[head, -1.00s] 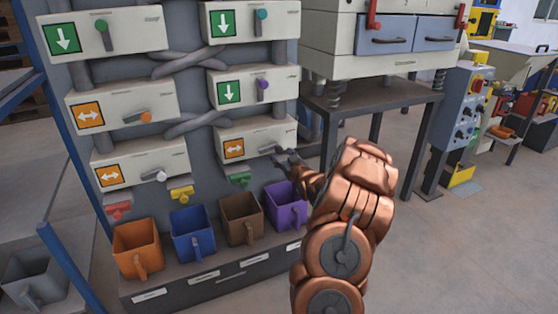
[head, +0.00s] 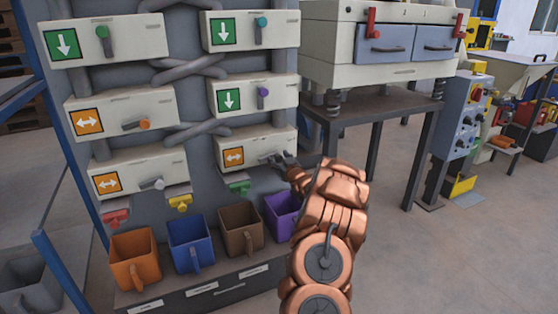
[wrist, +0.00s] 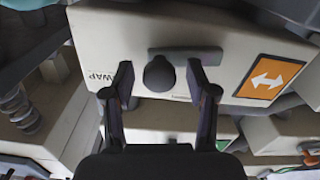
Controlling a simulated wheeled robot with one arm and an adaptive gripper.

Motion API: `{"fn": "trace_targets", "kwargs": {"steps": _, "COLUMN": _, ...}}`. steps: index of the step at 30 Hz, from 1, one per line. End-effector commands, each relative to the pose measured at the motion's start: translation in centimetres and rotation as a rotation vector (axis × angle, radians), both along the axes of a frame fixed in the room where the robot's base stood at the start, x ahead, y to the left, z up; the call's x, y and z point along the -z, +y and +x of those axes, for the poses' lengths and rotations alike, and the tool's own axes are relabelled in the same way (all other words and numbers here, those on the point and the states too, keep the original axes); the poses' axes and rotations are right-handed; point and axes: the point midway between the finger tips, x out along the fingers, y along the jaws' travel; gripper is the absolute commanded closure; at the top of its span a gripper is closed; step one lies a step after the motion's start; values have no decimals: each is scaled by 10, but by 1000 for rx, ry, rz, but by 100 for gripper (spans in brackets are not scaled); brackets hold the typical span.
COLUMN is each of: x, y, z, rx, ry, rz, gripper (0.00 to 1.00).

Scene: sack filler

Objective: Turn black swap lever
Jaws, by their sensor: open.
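The black swap lever (wrist: 158,73) is on the front of a cream box (wrist: 110,40) whose lettering reads "WAP" with the start hidden. The box also carries an orange square with a white double arrow (wrist: 269,77). In the wrist view the lever's round dark knob sits between the two fingers of my gripper (wrist: 159,68), with a gap on each side. My gripper is open. In the head view the same box (head: 243,142) is at the lower right of the panel, and my gripper (head: 280,160) is at its right part, partly covering the lever.
Other boxes carry levers with green (head: 102,32), teal (head: 262,21), purple (head: 263,92), orange (head: 144,124) and white (head: 159,184) knobs. Below stand orange (head: 134,258), blue (head: 192,243), brown (head: 240,228) and purple (head: 281,212) bins. A machine on a dark stand (head: 428,140) is to the right.

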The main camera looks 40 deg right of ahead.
Motion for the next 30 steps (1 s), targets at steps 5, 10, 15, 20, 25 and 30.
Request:
{"fn": "trace_targets", "kwargs": {"steps": 5, "x": 0, "y": -1, "z": 4, "rx": 1, "ry": 1, "rz": 0, "gripper": 43}}
{"fn": "trace_targets", "kwargs": {"steps": 10, "x": 0, "y": -2, "z": 4, "rx": 1, "ry": 0, "rz": 1, "gripper": 43}}
{"fn": "trace_targets", "kwargs": {"steps": 15, "x": 0, "y": -2, "z": 4, "rx": 1, "ry": 1, "rz": 2, "gripper": 54}}
{"fn": "trace_targets", "kwargs": {"steps": 20, "x": 0, "y": -2, "z": 4, "rx": 1, "ry": 1, "rz": 2, "gripper": 71}}
{"fn": "trace_targets", "kwargs": {"steps": 25, "x": 0, "y": -2, "z": 4, "rx": 1, "ry": 0, "rz": 1, "gripper": 88}}
{"fn": "trace_targets", "kwargs": {"steps": 30, "x": 0, "y": -2, "z": 4, "rx": 1, "ry": 1, "rz": 0, "gripper": 100}}
